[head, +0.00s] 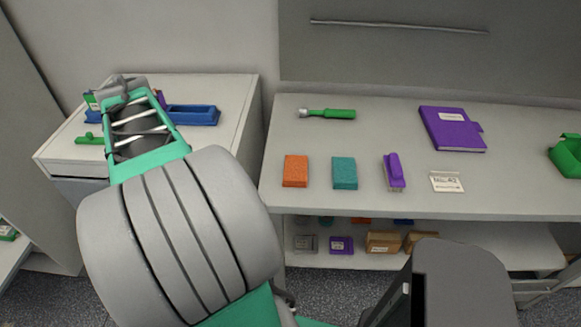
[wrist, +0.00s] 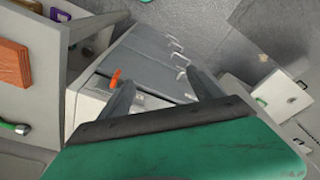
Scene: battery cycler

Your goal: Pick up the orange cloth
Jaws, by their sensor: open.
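The orange cloth (head: 295,170) is a flat, folded-looking rectangle on the light grey bench, near its left front part. A similar orange piece (wrist: 14,68) shows at the left edge of the wrist view and is probably the same cloth. My gripper (wrist: 163,88) is open, with two dark fingers spread apart and nothing between them. It points toward a grey drawer cabinet and is apart from the cloth. In the head view my arm reaches over the left side, and I cannot make out the fingertips there.
A teal cloth (head: 344,173) lies just right of the orange one, then a purple tool (head: 394,172) and a white label card (head: 446,181). A green-handled tool (head: 326,113) and purple binder (head: 451,130) lie behind. A blue tray (head: 193,115) sits on the left cabinet (head: 222,92).

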